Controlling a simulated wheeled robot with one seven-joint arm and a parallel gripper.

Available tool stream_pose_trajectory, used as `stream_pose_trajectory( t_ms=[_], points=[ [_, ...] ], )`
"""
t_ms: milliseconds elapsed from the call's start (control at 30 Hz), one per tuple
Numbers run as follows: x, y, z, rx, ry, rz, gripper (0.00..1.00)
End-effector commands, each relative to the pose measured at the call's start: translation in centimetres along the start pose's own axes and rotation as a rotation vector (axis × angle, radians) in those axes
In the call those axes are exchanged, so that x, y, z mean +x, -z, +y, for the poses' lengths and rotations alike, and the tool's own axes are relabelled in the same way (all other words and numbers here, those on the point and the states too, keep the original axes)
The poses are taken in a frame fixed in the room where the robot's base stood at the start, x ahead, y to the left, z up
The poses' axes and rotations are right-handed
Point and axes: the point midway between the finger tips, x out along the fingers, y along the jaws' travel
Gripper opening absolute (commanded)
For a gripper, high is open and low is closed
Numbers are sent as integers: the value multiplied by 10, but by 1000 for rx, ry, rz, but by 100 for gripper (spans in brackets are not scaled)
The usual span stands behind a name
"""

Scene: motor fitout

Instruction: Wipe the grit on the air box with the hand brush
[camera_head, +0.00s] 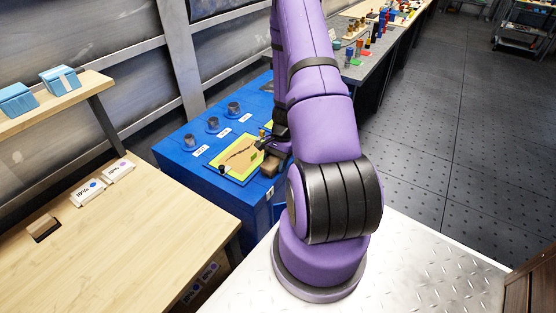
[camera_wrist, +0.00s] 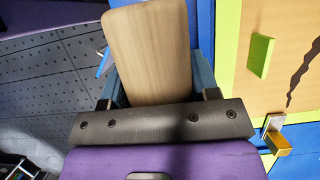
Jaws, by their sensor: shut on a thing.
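My gripper (camera_head: 276,148) is shut on the hand brush, whose pale wooden back fills the space between the fingers in the wrist view (camera_wrist: 150,50). In the head view the brush (camera_head: 269,168) is a small tan block at the right edge of a yellow-green framed panel (camera_head: 222,172). The panel lies on top of the blue box (camera_head: 177,152), seemingly the air box. A dark jagged streak, likely the grit (camera_head: 240,153), runs across the panel's tan face; part of it shows in the wrist view (camera_wrist: 304,75). The bristles are hidden.
A wooden bench (camera_head: 130,235) stands at left.

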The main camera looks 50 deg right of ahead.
Motion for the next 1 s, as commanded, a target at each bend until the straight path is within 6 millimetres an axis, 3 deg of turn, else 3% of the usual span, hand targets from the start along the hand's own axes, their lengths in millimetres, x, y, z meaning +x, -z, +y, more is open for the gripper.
stream_pose_trajectory(
  t_ms=[33, 367, 1000],
  points=[
    [10, -12, 2, -3, -13, -27, 36],
    [8, -14, 1, -4, -12, -29, 36],
    [-45, -27, 1, -1, -6, -14, 36]
  ],
)
